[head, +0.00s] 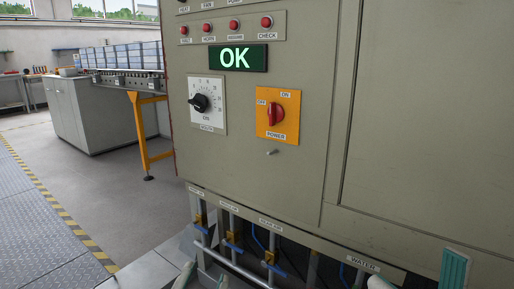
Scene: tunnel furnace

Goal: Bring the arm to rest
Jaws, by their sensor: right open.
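The control panel (240,165) of the furnace cabinet fills the middle of the head view. Its green display (238,57) reads OK. The red power switch (276,114) sits on a yellow plate with OFF and ON marks. A black dial (199,103) is left of it.
Pipes with yellow valves (233,238) and blue handles run under the panel, close to the bottom edge. A conveyor (130,78) with stacked blue-grey boxes and a grey cabinet (90,115) stand at the left. The grey floor (120,180) there is clear.

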